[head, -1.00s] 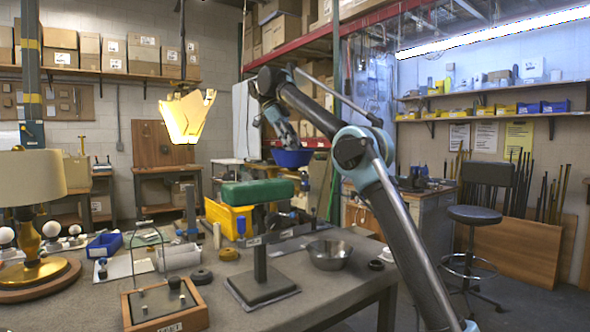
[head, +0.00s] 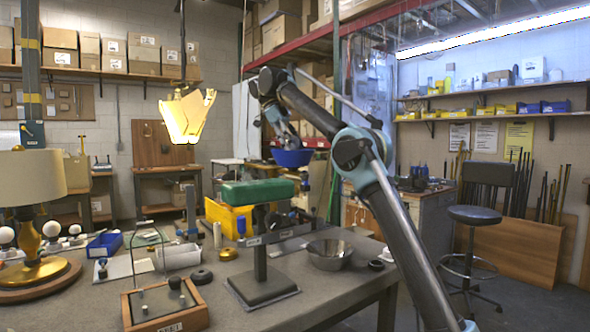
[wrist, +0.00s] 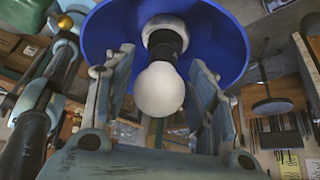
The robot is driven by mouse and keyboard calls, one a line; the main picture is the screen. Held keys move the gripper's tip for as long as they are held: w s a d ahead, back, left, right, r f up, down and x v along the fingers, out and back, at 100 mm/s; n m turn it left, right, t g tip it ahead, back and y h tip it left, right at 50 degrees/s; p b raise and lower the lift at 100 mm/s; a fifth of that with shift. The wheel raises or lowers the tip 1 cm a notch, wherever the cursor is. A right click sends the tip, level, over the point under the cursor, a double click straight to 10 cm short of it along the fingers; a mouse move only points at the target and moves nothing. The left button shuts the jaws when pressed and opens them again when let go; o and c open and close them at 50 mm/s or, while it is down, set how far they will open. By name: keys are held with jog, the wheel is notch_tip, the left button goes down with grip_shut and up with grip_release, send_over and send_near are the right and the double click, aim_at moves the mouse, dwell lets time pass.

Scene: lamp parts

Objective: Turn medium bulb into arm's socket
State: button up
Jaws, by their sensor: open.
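The medium bulb (wrist: 160,92) is white and round. In the wrist view its neck meets a dark collar (wrist: 166,42) inside the blue shade (wrist: 98,32). How deep the bulb sits in the socket cannot be told. My gripper (wrist: 163,64) is open, with one finger on each side of the bulb and gaps between. In the head view my gripper (head: 283,132) points down just above the blue shade (head: 292,158), which opens upward. The bulb is not visible there.
A green padded stand (head: 258,192) stands left of the shade. On the bench are a metal bowl (head: 330,254), a wooden tray (head: 165,306), a blue bin (head: 104,244) and a brass lamp (head: 32,262). Several white bulbs (head: 52,229) stand at the left. A stool (head: 474,215) stands right.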

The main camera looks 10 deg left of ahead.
jog(key=n+t, duration=0.1)
jog(key=n, duration=0.2)
jog(key=n+t, duration=0.2)
jog(key=n, duration=0.1)
jog(key=shift+s+y, duration=0.1)
jog(key=shift+y, duration=0.2)
jog(key=n+t+y, duration=0.1)
jog(key=n, duration=0.3)
jog(key=shift+d+t, duration=0.1)
jog(key=shift+t, duration=0.3)
jog(key=shift+n+t+y, duration=0.4)
jog(key=shift+n+y, duration=0.2)
jog(key=shift+n, duration=0.7)
jog(key=c, duration=0.8)
jog(key=m+g+h, duration=0.1)
jog(key=m, duration=0.1)
jog(key=m+g+h, duration=0.1)
jog(key=m, duration=0.2)
jog(key=o, duration=1)
